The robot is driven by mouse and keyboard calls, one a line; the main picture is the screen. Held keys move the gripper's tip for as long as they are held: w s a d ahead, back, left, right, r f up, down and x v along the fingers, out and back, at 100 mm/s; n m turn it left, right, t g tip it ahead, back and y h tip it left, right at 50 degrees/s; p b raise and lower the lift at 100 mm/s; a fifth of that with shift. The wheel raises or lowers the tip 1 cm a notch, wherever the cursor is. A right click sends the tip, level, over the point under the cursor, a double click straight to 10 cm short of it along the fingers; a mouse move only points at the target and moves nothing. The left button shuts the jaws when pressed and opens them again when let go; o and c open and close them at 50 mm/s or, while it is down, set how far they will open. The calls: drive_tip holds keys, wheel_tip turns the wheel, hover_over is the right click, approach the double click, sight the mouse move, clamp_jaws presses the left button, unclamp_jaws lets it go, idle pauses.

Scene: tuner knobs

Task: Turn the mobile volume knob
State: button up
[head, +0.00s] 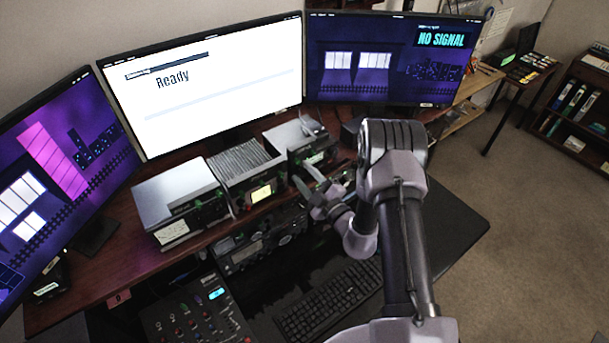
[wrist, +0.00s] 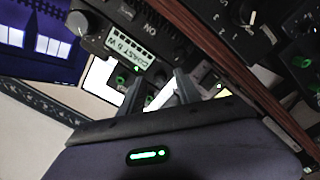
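In the head view my gripper (head: 306,182) reaches over the desk toward the front of the right-hand radio box (head: 292,134). In the wrist view its two dark fingers (wrist: 158,84) stand apart with nothing seen gripped between them. Beyond them is a dark front panel with a lit label (wrist: 130,48) reading something like "COAST & W". A grey round knob (wrist: 77,21) sits at that panel's upper left, apart from the fingers. Another knob (wrist: 246,13) shows on a panel at upper right. I cannot tell which knob is the mobile volume knob.
A silver-topped box (head: 177,188) and a finned box (head: 240,160) stand left of the right-hand box. A lower radio (head: 252,250), a mixer (head: 196,318) and a keyboard (head: 335,300) lie in front. Monitors (head: 205,80) stand behind. A brown shelf edge (wrist: 215,40) crosses the wrist view.

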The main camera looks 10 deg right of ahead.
drive_tip(key=r+b+v, duration=0.1)
drive_tip(key=b+v, duration=0.1)
drive_tip(key=v, duration=1.5)
drive_tip(key=shift+s+f, duration=0.15)
drive_tip(key=shift+f, duration=0.25)
drive_tip(key=shift+d, duration=0.2)
